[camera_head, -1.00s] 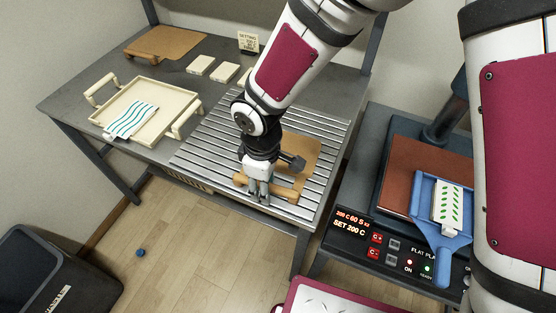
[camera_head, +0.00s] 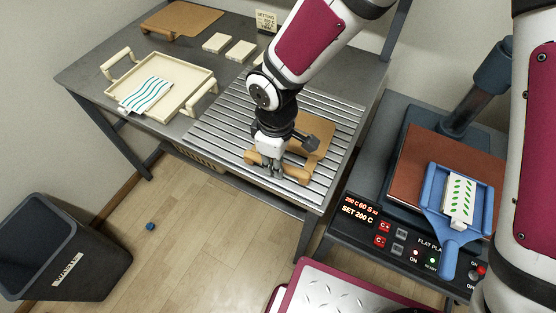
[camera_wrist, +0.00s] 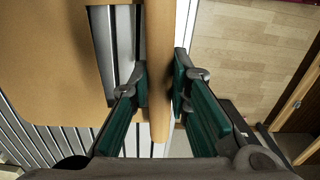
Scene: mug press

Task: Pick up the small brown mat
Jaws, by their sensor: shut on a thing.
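The small brown mat (camera_head: 320,136) is on the slatted metal rack top, partly hidden behind my gripper in the head view. In the wrist view the tan mat (camera_wrist: 45,65) fills the upper left, with a cut-out slot beside its rounded handle bar (camera_wrist: 160,40). My gripper (camera_head: 272,173) points down at the mat's front edge. In the wrist view its green-padded fingers (camera_wrist: 160,88) stand on either side of the bar and are shut on it. I cannot tell whether the mat is clear of the slats.
A larger brown board (camera_head: 182,19) lies at the table's back left. A cream tray (camera_head: 190,104) holds a striped cloth (camera_head: 148,94). At right, a press (camera_head: 410,165) carries a blue paddle (camera_head: 448,235) with a leaf-patterned piece (camera_head: 460,200). A bin (camera_head: 65,245) stands on the floor.

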